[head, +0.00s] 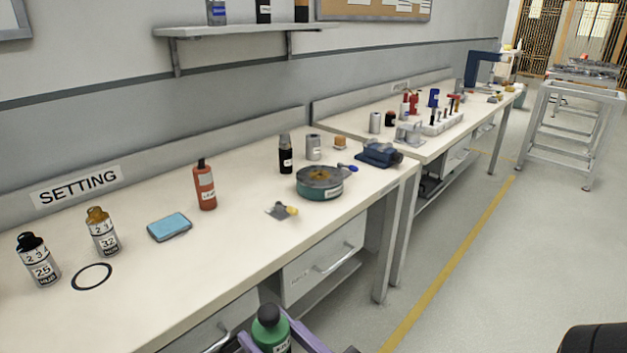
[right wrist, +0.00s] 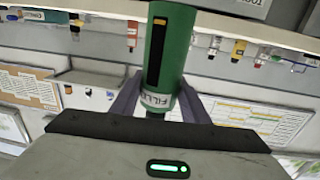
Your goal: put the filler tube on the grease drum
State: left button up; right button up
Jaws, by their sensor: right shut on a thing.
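The filler tube is a green bottle-like cylinder with a dark round cap (head: 270,318), at the bottom of the head view. My right gripper (head: 273,337) is shut on it, with a purple finger on each side. In the right wrist view the green tube (right wrist: 178,45) has a black slot with a yellow strip and a white label reading "FILLE…". It is held in front of the bench edge, clear of the top. A low round teal drum (head: 318,190) with a white label and a brownish top stands on the bench; it looks like the grease drum. My left gripper is out of view.
On the bench are a red bottle (head: 204,187), a blue pad (head: 169,227), two numbered bottles, a black ring (head: 91,276) and a small scraper-like piece (head: 281,210). A black bottle (head: 285,155), grey can (head: 313,147) and blue tool (head: 378,154) surround the drum. The front right bench top is clear.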

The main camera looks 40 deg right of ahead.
aim_at(319, 174)
jog(key=u, duration=2.25)
jog(key=k, duration=1.8)
jog(key=z, duration=1.85)
